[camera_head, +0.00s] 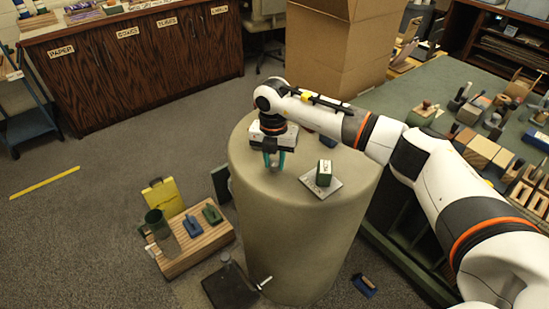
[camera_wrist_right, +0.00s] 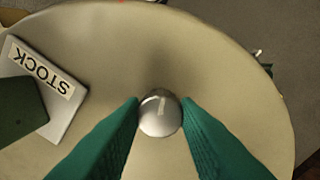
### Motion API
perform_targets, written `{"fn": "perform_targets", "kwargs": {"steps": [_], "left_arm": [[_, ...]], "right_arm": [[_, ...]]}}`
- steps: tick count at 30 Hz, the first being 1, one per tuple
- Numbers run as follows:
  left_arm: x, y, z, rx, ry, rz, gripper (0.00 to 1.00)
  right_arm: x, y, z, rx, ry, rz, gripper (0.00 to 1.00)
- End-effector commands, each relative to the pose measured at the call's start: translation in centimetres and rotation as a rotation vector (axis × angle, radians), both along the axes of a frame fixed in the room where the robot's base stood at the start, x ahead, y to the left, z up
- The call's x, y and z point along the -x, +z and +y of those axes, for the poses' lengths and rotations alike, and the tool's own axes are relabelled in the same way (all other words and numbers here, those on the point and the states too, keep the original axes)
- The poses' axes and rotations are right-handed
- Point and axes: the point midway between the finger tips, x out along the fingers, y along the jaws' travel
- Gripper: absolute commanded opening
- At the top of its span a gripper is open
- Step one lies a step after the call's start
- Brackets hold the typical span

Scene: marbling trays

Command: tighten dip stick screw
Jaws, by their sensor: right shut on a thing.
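A round silver screw head (camera_wrist_right: 160,118) with a pale mark or slot on top shows in the right wrist view, on top of the beige drum (camera_head: 305,245). My right gripper (camera_head: 272,160) points down over the drum top, with its teal fingers on either side of the screw head. In the right wrist view the fingers (camera_wrist_right: 160,104) are shut on it. In the head view the screw head is small and mostly hidden by the fingers. My left gripper is not in view.
A plate labelled STOCK (camera_wrist_right: 66,112) with a green block (camera_head: 323,173) lies on the drum right of the gripper. A wooden slatted stand (camera_head: 200,246) with several tools is on the floor at left. A green table (camera_head: 440,85) with many blocks is at right.

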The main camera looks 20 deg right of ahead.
Motion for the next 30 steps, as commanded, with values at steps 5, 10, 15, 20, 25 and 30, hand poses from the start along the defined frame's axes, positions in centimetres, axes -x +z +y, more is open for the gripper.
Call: {"fn": "perform_targets", "kwargs": {"steps": [5, 10, 15, 20, 25, 30], "left_arm": [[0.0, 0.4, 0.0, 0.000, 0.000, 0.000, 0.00], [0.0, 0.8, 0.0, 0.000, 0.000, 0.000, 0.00], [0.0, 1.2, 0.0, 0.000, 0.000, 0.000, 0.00], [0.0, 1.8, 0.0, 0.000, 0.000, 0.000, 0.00], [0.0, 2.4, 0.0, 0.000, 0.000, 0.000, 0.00], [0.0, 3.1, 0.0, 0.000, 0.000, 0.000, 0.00]], "right_arm": [[-0.2, 0.3, -0.1, 0.000, -0.170, -0.005, 0.06], [-0.2, 0.3, 0.0, 0.000, -0.331, -0.005, 0.06], [-0.2, 0.4, 0.0, -0.001, -0.493, -0.006, 0.06], [-0.2, 0.4, 0.0, -0.002, -0.646, -0.005, 0.06], [-0.2, 0.4, 0.0, -0.001, -0.807, -0.006, 0.06], [-0.3, 0.4, 0.0, -0.001, -0.968, -0.005, 0.06]]}}
